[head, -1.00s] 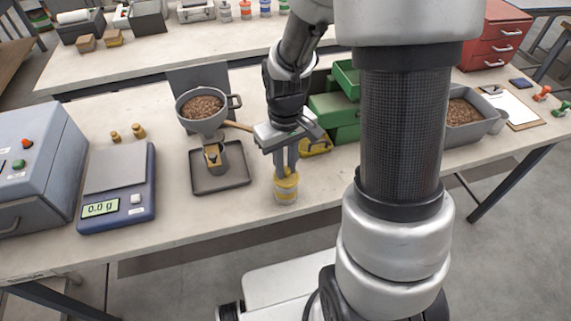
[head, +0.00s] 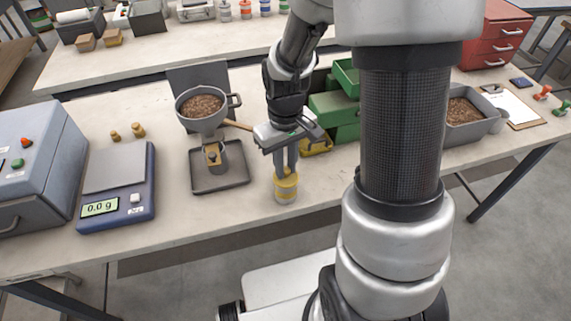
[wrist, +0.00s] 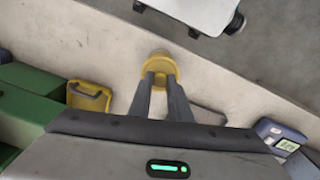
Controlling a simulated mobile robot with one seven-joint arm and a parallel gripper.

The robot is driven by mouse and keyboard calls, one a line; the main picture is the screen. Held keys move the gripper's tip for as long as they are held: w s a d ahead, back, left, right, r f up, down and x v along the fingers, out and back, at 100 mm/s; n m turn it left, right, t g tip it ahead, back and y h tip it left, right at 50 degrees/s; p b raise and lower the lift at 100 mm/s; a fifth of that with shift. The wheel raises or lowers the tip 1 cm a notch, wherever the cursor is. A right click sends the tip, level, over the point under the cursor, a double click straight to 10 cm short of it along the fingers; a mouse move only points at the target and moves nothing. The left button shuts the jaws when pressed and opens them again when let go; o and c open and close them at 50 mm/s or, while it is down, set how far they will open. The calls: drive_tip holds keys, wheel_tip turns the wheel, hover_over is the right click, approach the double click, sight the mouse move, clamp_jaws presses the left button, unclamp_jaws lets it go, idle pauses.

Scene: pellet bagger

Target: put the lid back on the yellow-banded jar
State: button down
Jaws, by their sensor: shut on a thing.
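The yellow-banded jar (head: 286,197) stands upright near the front edge of the bench, clear-sided with a yellow band. The yellow lid (head: 287,178) is at the jar's mouth, between the fingertips of my gripper (head: 286,170). My gripper points down over the jar and is shut on the lid. In the wrist view the round yellow lid (wrist: 158,63) shows at the tips of my gripper (wrist: 160,76) and hides most of the jar. I cannot tell whether the lid is fully seated on the rim.
A dark tray (head: 235,181) under a pellet funnel (head: 203,117) is left of the jar. A blue scale (head: 118,205) stands farther left. A yellow object (head: 317,147) and green bins (head: 335,130) are behind my gripper. Bare bench lies around the jar.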

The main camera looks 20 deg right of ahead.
drive_tip(key=c, duration=1.1)
unclamp_jaws()
drive_tip(key=shift+r, duration=0.15)
drive_tip(key=shift+r+p, duration=2.65)
drive_tip(key=shift+r, duration=0.75)
clamp_jaws()
